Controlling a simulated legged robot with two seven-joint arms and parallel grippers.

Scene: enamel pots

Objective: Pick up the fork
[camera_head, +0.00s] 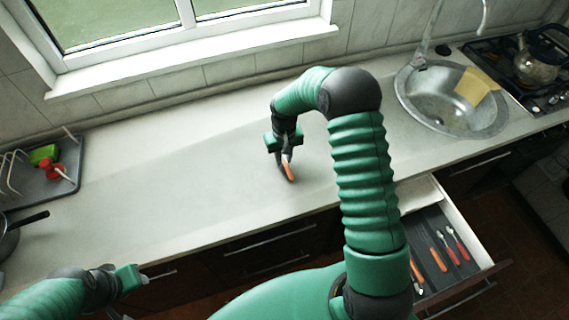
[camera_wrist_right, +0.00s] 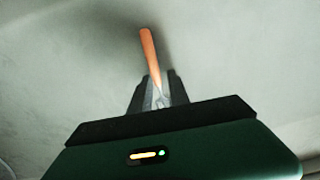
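My right gripper (camera_head: 285,160) is over the counter left of the sink, its fingers pointing down. An orange-handled utensil (camera_head: 290,171) is between its fingertips. In the right wrist view the orange handle (camera_wrist_right: 148,48) sticks out beyond the right gripper's fingers (camera_wrist_right: 155,90). The utensil's metal part runs back between the fingers, which look closed around it. Its head is hidden, so I cannot tell for sure that it is the fork. My left gripper (camera_head: 137,280) is at the lower left, in front of the counter edge; its opening is unclear.
An open drawer (camera_head: 460,212) at the right holds several orange- and red-handled utensils (camera_head: 452,250). The sink (camera_head: 450,100) and stove (camera_head: 525,75) are at the right. A dish rack (camera_head: 45,185) and a pan (camera_head: 8,238) are at the left. The middle counter (camera_head: 180,185) is clear.

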